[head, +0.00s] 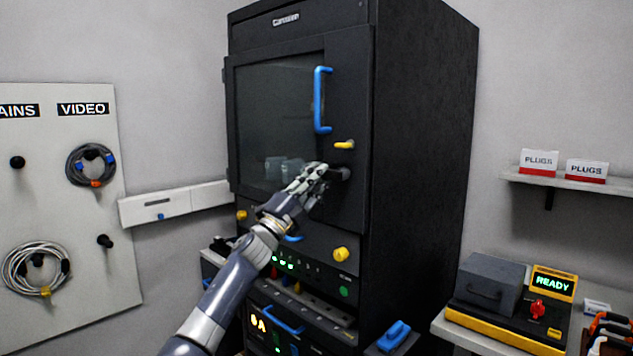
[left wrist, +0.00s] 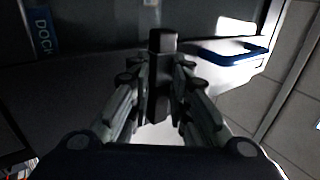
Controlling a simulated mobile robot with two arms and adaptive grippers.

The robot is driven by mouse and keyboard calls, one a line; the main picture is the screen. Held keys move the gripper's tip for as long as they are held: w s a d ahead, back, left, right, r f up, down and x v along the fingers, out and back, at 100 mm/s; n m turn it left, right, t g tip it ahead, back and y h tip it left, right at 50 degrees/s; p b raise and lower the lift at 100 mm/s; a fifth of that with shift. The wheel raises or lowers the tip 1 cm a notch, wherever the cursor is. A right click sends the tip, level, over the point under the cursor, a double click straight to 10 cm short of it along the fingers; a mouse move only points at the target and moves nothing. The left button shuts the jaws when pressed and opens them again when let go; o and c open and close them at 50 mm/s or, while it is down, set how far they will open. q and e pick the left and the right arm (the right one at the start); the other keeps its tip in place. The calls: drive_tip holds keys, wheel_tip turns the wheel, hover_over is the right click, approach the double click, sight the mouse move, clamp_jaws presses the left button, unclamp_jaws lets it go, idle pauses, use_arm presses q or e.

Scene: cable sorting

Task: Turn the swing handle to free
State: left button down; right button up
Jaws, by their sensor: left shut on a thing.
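A tall black cabinet (head: 425,150) stands in the middle of the head view with its glass door (head: 270,115) closed. The dark swing handle (head: 344,173) is on the right part of the door, below a small yellow lever (head: 344,145). My left gripper (head: 322,171) reaches it from the lower left and partly hides it. In the left wrist view the dark handle (left wrist: 160,90) stands between the two fingers of the left gripper (left wrist: 160,70), which are closed on its sides. My right gripper is in neither view.
A blue door handle (head: 317,100) juts out above my gripper. Yellow knobs (head: 341,254) and a lower unit with green lights are below. A bench with a READY display (head: 553,284) is at the right; a board with hung cables (head: 55,215) is at the left.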

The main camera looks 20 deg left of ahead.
use_arm(q)
drive_tip(key=shift+a+r, duration=0.3)
drive_tip(key=shift+r, duration=0.25)
drive_tip(key=c, duration=1.6)
unclamp_jaws()
drive_tip(key=shift+o, duration=0.6)
drive_tip(key=shift+w+d+f, duration=0.15)
drive_tip(key=shift+w+f, duration=0.1)
drive_tip(key=shift+f, duration=0.1)
drive_tip(key=shift+s, duration=0.1)
drive_tip(key=v, duration=1.2)
